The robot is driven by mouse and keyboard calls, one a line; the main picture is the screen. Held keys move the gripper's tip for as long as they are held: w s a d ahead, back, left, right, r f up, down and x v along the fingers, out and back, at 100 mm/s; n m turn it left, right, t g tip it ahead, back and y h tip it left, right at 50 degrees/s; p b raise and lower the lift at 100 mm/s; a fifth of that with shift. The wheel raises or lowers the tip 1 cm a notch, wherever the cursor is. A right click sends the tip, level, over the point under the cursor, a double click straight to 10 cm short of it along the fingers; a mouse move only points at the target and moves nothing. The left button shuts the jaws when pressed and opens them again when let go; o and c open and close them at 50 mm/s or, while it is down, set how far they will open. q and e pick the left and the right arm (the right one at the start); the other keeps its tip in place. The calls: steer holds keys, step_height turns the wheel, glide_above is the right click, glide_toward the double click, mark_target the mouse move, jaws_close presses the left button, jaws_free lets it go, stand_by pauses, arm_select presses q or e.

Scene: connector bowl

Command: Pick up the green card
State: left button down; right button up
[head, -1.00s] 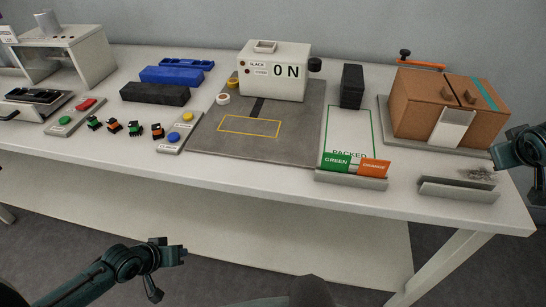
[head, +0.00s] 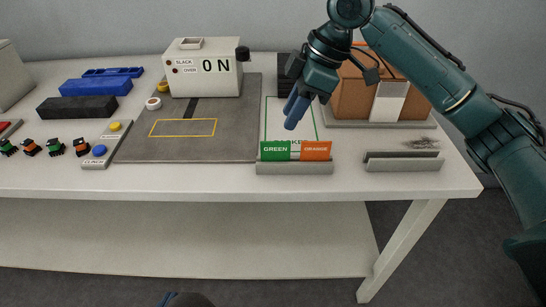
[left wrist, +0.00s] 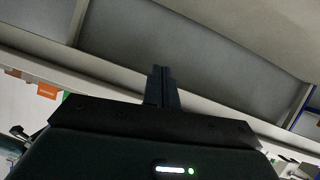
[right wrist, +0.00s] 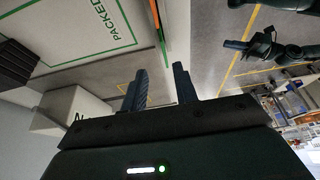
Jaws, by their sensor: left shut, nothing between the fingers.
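The green card (head: 275,151), lettered GREEN, stands upright in a grey holder (head: 294,169) at the table's front edge. The orange card (head: 316,151) stands beside it on the right. My right gripper (head: 292,112) is above and behind the cards, pointing down. Its fingers (right wrist: 160,88) are apart and empty in the right wrist view, where the cards show nearly edge-on, beyond the fingertips. The orange card also shows at left in the left wrist view (left wrist: 47,90).
The white PACKED area (head: 305,122) lies behind the cards. A brown box (head: 352,96) and a dark block (head: 288,66) stand further back. An empty-looking grey holder (head: 402,163) is to the right. The grey mat (head: 240,135) to the left is mostly clear.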

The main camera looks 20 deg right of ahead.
mark_target(278, 142)
steer(key=x, duration=0.3)
steer(key=shift+f, duration=0.15)
steer(key=shift+s+b+x, duration=0.2)
steer(key=shift+b+x, duration=0.05)
steer(key=shift+x, duration=1.1)
steer(key=shift+s+b+x, duration=0.2)
steer(key=shift+x, duration=1.15)
steer(key=shift+a, duration=0.15)
steer(key=shift+c, duration=0.3)
jaws_close()
